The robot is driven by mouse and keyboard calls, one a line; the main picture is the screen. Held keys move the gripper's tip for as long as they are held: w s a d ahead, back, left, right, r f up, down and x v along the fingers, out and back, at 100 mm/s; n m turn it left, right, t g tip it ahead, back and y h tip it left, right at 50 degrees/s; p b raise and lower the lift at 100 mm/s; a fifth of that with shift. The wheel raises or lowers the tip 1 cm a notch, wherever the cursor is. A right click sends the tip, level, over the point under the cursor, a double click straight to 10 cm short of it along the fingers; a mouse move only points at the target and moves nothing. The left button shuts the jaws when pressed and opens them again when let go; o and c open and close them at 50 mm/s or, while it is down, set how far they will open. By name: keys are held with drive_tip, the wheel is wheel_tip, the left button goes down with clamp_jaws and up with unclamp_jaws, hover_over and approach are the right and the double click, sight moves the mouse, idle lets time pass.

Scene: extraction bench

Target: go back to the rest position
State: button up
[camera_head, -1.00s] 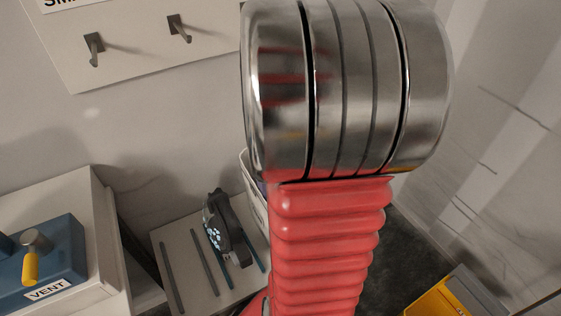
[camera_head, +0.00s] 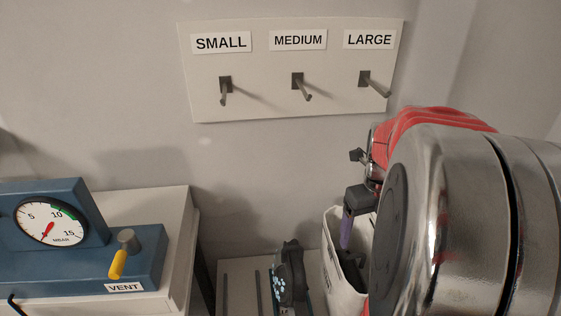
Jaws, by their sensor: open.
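My gripper (camera_head: 347,233) shows in the head view right of the middle, partly behind my own arm. A purple finger under a dark body points down at the mouth of a white bin (camera_head: 335,270). The jaws are open and I see nothing between them. The other finger is hidden, and I cannot tell whether the tip is inside the bin or just above it. My arm, red sleeve and shiny metal joint, fills the right side.
A wall board (camera_head: 290,112) has three bare hooks labelled SMALL, MEDIUM and LARGE. At left a blue unit (camera_head: 75,265) with a gauge (camera_head: 50,224) and a yellow-handled VENT valve (camera_head: 117,264) sits on a white box. A dark tool (camera_head: 290,272) stands on a slotted pale rack (camera_head: 236,272).

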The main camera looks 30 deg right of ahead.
drive_tip(key=n, duration=0.3)
drive_tip(key=shift+n, duration=0.3)
drive_tip(key=a+r+n+t, duration=0.2)
drive_tip(key=a+r+n, duration=0.2)
drive_tip(key=a+n, duration=1)
drive_tip(key=a+r+n+t, duration=0.3)
drive_tip(key=a+n, duration=1.1)
drive_tip(key=n, duration=0.7)
drive_tip(key=shift+w+a+r, duration=0.2)
drive_tip(key=shift+w+r, duration=0.25)
drive_tip(key=shift+r, duration=0.05)
drive_tip(key=shift+s, duration=0.1)
